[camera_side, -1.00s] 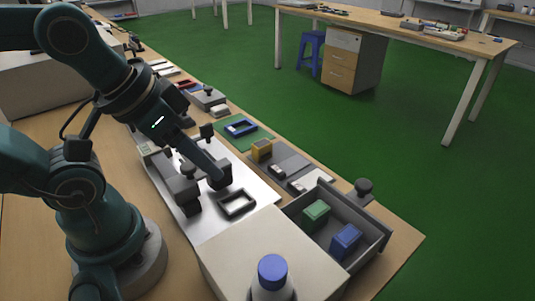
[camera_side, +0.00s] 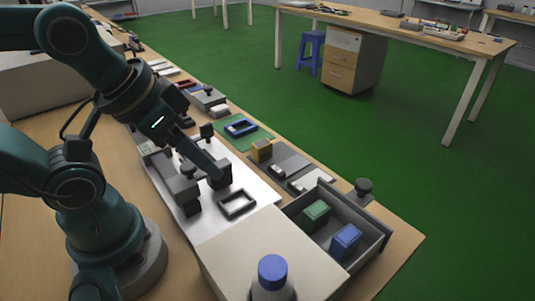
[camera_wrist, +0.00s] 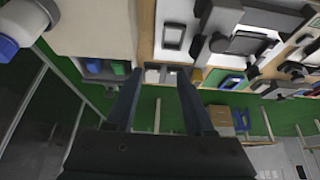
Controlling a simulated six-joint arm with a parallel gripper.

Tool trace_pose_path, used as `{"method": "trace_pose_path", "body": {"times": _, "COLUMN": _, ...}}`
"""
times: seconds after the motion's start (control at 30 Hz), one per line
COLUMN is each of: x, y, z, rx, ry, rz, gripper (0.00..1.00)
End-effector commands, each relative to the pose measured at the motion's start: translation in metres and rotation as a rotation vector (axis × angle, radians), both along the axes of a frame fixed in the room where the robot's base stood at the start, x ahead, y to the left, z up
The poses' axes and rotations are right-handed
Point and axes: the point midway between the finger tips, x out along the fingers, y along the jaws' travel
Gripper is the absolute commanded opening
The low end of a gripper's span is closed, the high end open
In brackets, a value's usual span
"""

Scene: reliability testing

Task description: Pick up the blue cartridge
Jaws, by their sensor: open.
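The blue cartridge (camera_side: 345,240) lies in the open grey drawer (camera_side: 381,245) at the front right, beside a green cartridge (camera_side: 316,214). In the wrist view the blue cartridge (camera_wrist: 94,66) shows at the upper left, with the green one (camera_wrist: 119,68) to its right. My gripper (camera_side: 217,174) is above the white plate, left of and apart from the drawer. In the wrist view my gripper (camera_wrist: 158,77) has its two fingers spread with nothing held between them. In the side view the fingers partly overlap, and I cannot separate them clearly.
A light box (camera_side: 265,258) with the drawer stands at the front, with a blue-capped bottle (camera_side: 272,272) near it. A dark rectangular frame (camera_side: 237,204) and grey fixtures (camera_side: 182,190) are on the white plate (camera_side: 205,228).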

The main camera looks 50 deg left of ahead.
Motion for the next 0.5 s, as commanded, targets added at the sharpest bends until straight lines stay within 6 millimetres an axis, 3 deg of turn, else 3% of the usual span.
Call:
{"method": "trace_pose_path", "body": {"times": 0.3, "x": -0.001, "y": 0.000, "z": 0.000, "rx": -0.015, "ry": 0.005, "rz": 0.030, "gripper": 0.53}}
{"method": "trace_pose_path", "body": {"times": 0.5, "x": 0.024, "y": -0.001, "z": 0.032, "rx": -0.067, "ry": -0.038, "rz": 0.124, "gripper": 0.53}}
